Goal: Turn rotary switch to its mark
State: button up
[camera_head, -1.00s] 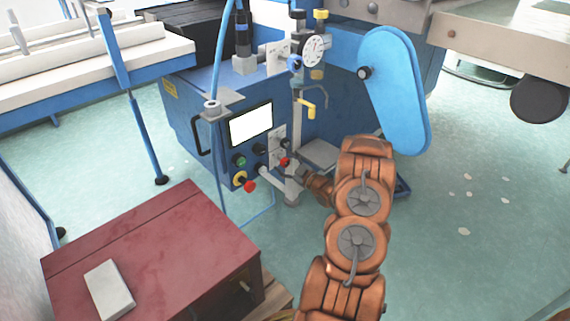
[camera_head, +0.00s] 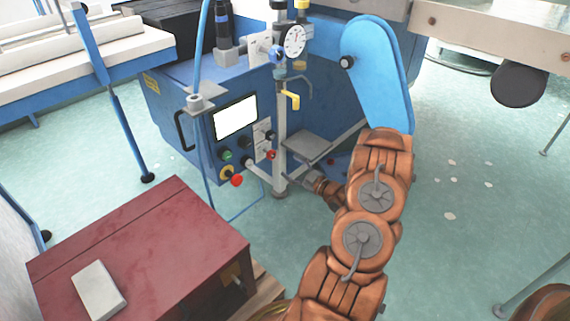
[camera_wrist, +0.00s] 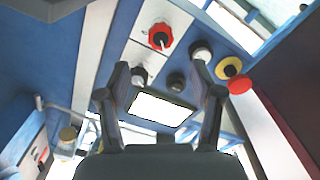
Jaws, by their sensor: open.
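A red rotary knob (camera_wrist: 160,37) with a pale pointer line sits on a white plate of the blue machine's control panel. In the head view the same red knob (camera_head: 271,155) is at the panel's right side. A black knob (camera_wrist: 139,75) shares the plate and also shows in the head view (camera_head: 270,135). I cannot tell for sure which is the task's switch, and its mark is too small to read. My gripper (camera_wrist: 161,70) is open and empty, fingers spread toward the panel. In the head view my gripper (camera_head: 290,178) is right of and below the red knob, apart from it.
The panel also carries a lit screen (camera_head: 236,118), a green button (camera_head: 226,155) and a yellow-ringed red stop button (camera_head: 236,180). A vertical post (camera_head: 280,110) and a grey plate (camera_head: 308,145) stand close by. A dark red cabinet (camera_head: 150,245) is at front left.

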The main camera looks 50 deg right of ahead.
jog(key=shift+s, duration=0.75)
jog(key=shift+a, duration=0.1)
